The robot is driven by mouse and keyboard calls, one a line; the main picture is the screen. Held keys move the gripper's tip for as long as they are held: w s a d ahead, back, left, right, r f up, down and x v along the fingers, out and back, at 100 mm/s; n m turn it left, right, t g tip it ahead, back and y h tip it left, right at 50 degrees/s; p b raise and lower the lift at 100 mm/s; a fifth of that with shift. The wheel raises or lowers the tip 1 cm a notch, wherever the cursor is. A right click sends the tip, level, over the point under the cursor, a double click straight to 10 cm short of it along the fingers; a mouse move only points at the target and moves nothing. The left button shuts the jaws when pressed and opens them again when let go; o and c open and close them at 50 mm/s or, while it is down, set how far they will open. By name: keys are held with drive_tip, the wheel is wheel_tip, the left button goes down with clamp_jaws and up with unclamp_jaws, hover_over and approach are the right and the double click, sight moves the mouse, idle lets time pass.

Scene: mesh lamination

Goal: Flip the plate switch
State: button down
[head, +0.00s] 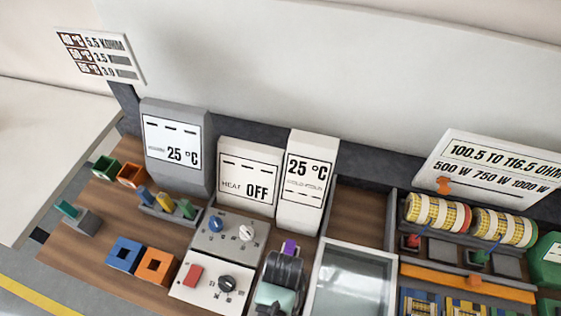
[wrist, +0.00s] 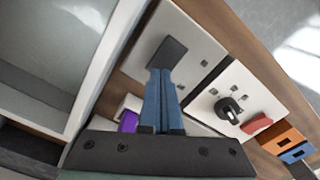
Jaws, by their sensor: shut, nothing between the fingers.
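My gripper (wrist: 160,76) is shut and empty; its two blue fingers lie side by side in the wrist view. A dark square plate, which looks like the plate switch (wrist: 171,50), shows just beyond the fingertips on a white panel (wrist: 196,62). The fingertips overlap its lower edge in the picture; I cannot tell whether they touch it. In the head view my gripper (head: 275,298) is at the lower middle, seen from above, and its fingertips cannot be made out. It hides much of the panel there, and I cannot make out the plate switch in that view.
A panel with a red switch (head: 193,275) and black knob (head: 227,284) lies left of my gripper. A glass-topped tray (head: 350,280) is close on the right. A purple part (head: 290,246) is just behind. Display boxes (head: 248,180) stand behind. Orange (head: 156,267) and blue (head: 124,254) blocks sit further left.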

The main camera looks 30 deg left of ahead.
drive_tip(key=shift+f+b, duration=0.5)
drive_tip(key=shift+f, duration=0.35)
drive_tip(key=shift+r, duration=0.2)
wheel_tip(320, 180, up, 7)
drive_tip(key=p, duration=0.8)
drive_tip(key=shift+f, duration=0.1)
idle(0.4)
